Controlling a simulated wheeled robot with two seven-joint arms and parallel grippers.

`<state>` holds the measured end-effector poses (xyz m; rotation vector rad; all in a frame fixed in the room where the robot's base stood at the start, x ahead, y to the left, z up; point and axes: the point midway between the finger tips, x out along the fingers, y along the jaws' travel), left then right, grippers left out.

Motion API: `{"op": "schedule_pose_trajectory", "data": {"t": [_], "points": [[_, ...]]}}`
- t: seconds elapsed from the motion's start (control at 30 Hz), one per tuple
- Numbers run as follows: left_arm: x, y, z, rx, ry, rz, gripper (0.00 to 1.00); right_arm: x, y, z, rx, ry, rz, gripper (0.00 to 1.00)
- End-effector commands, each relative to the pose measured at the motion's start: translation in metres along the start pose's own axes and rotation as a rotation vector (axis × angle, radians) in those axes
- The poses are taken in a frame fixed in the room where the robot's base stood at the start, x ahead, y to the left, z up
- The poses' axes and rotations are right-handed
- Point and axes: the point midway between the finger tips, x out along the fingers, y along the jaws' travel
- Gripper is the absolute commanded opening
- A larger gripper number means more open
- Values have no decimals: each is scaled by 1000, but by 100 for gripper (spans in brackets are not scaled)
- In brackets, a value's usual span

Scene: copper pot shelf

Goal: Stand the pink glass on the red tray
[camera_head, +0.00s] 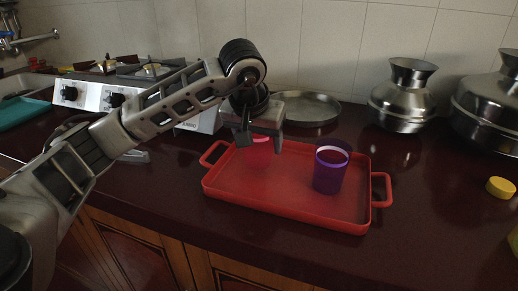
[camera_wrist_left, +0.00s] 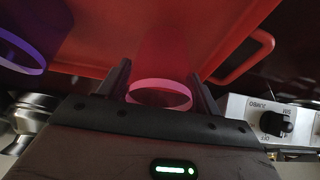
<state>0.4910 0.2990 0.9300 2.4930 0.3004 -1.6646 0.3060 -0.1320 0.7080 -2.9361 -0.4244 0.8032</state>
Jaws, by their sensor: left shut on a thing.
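A pink glass (camera_head: 259,154) is in my left gripper (camera_head: 255,140), over the left part of the red tray (camera_head: 290,205). In the left wrist view the pink glass (camera_wrist_left: 160,92) shows its pale rim between the two fingers of my left gripper (camera_wrist_left: 160,82), which is shut on it. The glass looks upright, with its lower end at or close to the tray floor; I cannot tell whether it touches. The red tray also shows in the left wrist view (camera_wrist_left: 110,35). My right gripper is not in view.
A purple glass (camera_head: 330,170) stands on the right part of the tray. A metal plate (camera_head: 308,107) and a steel pot (camera_head: 402,97) are behind. A stove (camera_head: 88,95) is to the left, a yellow lid (camera_head: 500,187) to the right. Dark counter is free in front of the tray.

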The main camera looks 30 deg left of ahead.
Motion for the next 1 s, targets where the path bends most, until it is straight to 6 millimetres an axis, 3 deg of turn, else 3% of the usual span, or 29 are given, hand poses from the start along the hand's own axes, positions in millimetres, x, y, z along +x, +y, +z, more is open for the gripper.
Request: {"op": "schedule_pose_trajectory", "data": {"t": [0.13,0.53,0.57,0.6,1.0], "points": [[16,1,8,1,-1,1,39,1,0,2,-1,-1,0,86],[21,1,10,2,1,1,39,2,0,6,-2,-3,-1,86],[20,1,9,2,0,1,73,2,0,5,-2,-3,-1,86],[20,1,9,2,0,1,84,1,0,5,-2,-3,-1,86],[12,1,7,2,2,2,86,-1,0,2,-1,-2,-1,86]]}}
